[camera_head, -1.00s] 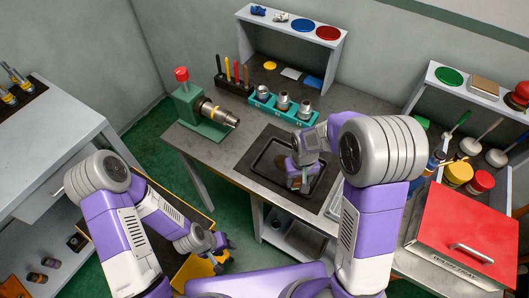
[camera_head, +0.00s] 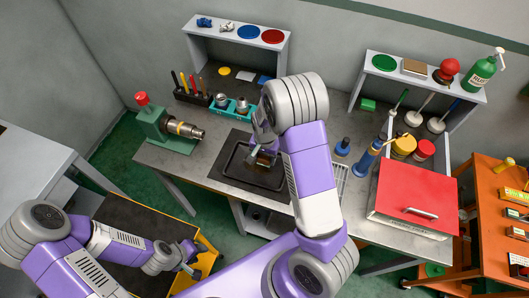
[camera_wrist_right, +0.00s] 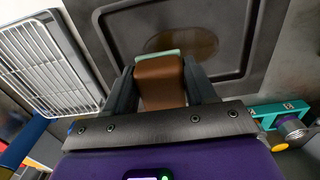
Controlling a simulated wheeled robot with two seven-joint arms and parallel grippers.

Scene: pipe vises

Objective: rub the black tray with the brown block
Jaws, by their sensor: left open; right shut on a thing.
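The black tray (camera_head: 242,172) lies on the workbench in the head view, partly hidden by my right arm. In the right wrist view the tray (camera_wrist_right: 130,28) shows a raised rim and a brown oval stain (camera_wrist_right: 200,45) on its floor. My right gripper (camera_head: 262,157) is over the tray's upper right part. It is shut on the brown block (camera_wrist_right: 160,82), which has a pale green layer at its far end. I cannot tell whether that layer touches the tray. My left gripper (camera_head: 192,262) is open and empty, low in front of the bench.
A green vise with a pipe (camera_head: 165,130) stands left of the tray, and a teal socket rack (camera_head: 230,108) behind it. A wire rack (camera_wrist_right: 45,65) is beside the tray. A tan block (camera_head: 415,66) sits on the shelf.

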